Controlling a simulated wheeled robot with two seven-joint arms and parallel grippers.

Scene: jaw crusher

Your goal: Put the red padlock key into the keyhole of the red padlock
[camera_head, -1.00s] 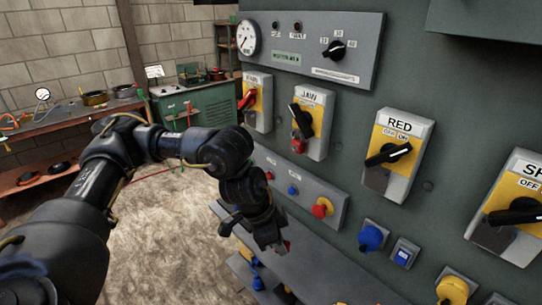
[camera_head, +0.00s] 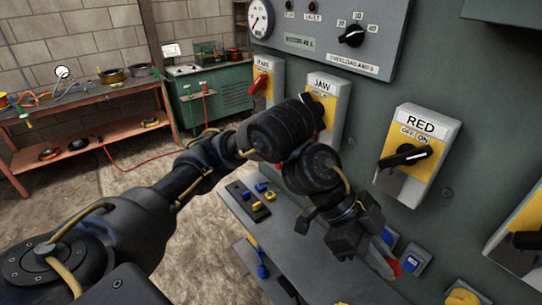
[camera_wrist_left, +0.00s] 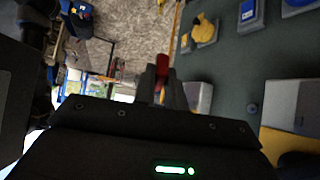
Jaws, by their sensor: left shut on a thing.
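My left gripper (camera_head: 383,262) is in front of the grey panel at the lower right of the head view, below the RED switch. It is shut on a small red thing, the red padlock key (camera_head: 396,267), of which only a bit shows. In the left wrist view the key (camera_wrist_left: 162,58) sticks up red between the two fingertips (camera_wrist_left: 162,88); its shaft cannot be made out. The red padlock is not visible now; my left arm covers the lower part of the JAW switch (camera_head: 322,84). My right gripper is not in view.
The RED switch (camera_head: 407,153) stands out from the panel above the gripper. A grey shelf (camera_head: 300,240) below carries a dark board (camera_head: 246,204) with blue and yellow pieces. A workbench (camera_head: 95,125) stands far left.

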